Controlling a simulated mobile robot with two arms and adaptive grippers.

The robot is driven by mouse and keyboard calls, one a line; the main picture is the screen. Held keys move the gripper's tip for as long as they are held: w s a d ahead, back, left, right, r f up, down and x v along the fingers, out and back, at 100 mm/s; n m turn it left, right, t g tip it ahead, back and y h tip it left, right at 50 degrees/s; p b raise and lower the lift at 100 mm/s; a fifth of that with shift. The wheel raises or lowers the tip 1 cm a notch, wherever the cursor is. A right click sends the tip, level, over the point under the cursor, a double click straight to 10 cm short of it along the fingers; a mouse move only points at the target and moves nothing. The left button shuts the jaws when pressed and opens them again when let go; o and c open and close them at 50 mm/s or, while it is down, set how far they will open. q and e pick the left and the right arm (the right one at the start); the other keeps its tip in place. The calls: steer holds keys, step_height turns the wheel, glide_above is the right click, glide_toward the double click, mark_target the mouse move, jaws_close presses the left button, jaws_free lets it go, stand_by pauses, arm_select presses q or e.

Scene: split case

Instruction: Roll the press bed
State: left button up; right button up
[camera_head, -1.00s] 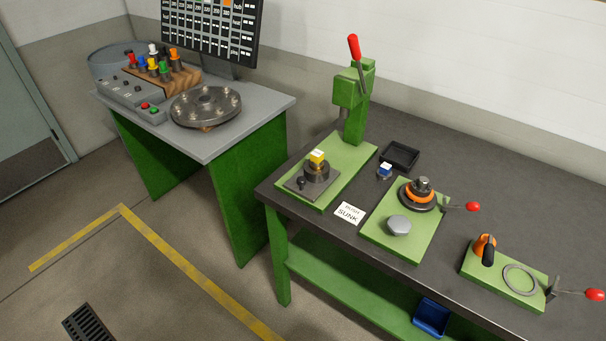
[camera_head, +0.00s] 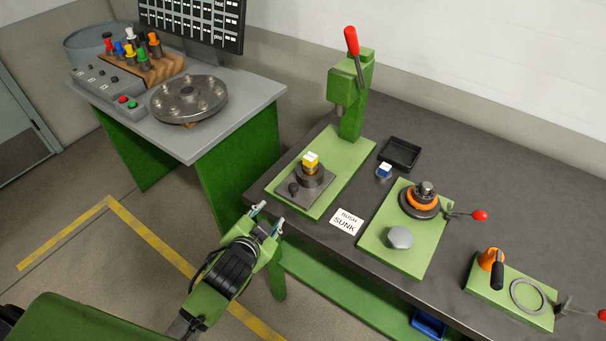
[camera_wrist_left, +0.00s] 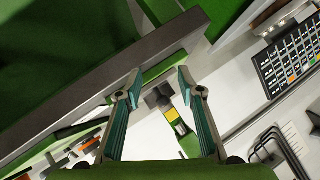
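The green arbor press (camera_head: 350,105) with a red-tipped lever stands on a green base plate (camera_head: 345,160) at the left part of the dark workbench. Its dark grey bed (camera_head: 312,198) lies on the front of that plate, with a small black knob (camera_head: 293,188) at its front left corner. On the bed is a round dark holder (camera_head: 310,178) with a yellow, white-topped piece (camera_head: 310,162). My left gripper (camera_head: 267,218) is open and empty in front of the bench edge, short of the bed and apart from it. It also shows open in the left wrist view (camera_wrist_left: 160,82). My right gripper is not in view.
A "BUSH SUNK" card (camera_head: 346,221), a blue-and-white piece (camera_head: 384,171) and a black tray (camera_head: 400,153) lie right of the press. A green fixture (camera_head: 405,262) and another (camera_head: 510,300) sit further right. A grey table (camera_head: 215,135) stands left, with a floor gap between.

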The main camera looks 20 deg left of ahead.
arm_select(q)
steer(key=w+d+r+m+t+h, duration=0.3)
steer(key=w+d+r+m+t, duration=0.15)
steer(key=r, duration=0.55)
steer(key=w+d+r+m+t+h, duration=0.35)
steer(key=w+r+m, duration=0.25)
steer(key=r, duration=0.5)
steer(key=s+d+r+m+g+h, duration=0.2)
steer(key=d+r+m+g+h, duration=0.3)
steer(key=m, duration=0.5)
steer(key=s+d+r+m+g+h, duration=0.25)
steer(key=d+m+g+h, duration=0.25)
steer(key=d+m+h, duration=0.45)
steer(key=m+g+y, duration=0.8)
steer(key=m+y, duration=0.4)
steer(key=y, duration=0.4)
glide_toward(293, 185)
steer(key=p+x, duration=0.4)
steer(key=x, duration=0.3)
steer(key=shift+d+f, duration=0.2)
steer(key=shift+f, duration=0.15)
steer(key=shift+d+f, duration=0.15)
steer(key=shift+f, duration=0.35)
